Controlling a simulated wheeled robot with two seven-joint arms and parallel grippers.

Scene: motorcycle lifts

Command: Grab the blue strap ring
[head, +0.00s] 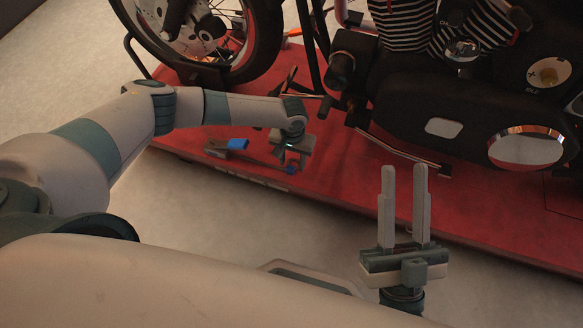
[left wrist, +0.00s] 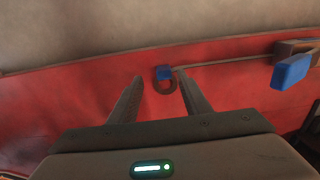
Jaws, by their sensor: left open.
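The strap ring (left wrist: 164,87) is a dark ring with a blue tab (left wrist: 164,73) at its top, in the middle of the left wrist view. It lies on the red lift platform (left wrist: 60,98), with a thin dark strap running right from it. My left gripper (left wrist: 159,77) is open, with one finger on each side of the ring in that view. Whether the fingers reach its height is unclear. In the head view my left gripper (head: 292,158) points down over the platform's near edge and partly hides the ring. My right gripper (head: 404,168) is open and empty at the lower right.
A buckle with a blue handle (left wrist: 291,72) lies to the right of the ring; it also shows in the head view (head: 238,144). A motorcycle stands on the platform, its front wheel (head: 205,35) behind my left arm and its engine (head: 455,100) to the right. Pale floor (head: 215,215) lies in front.

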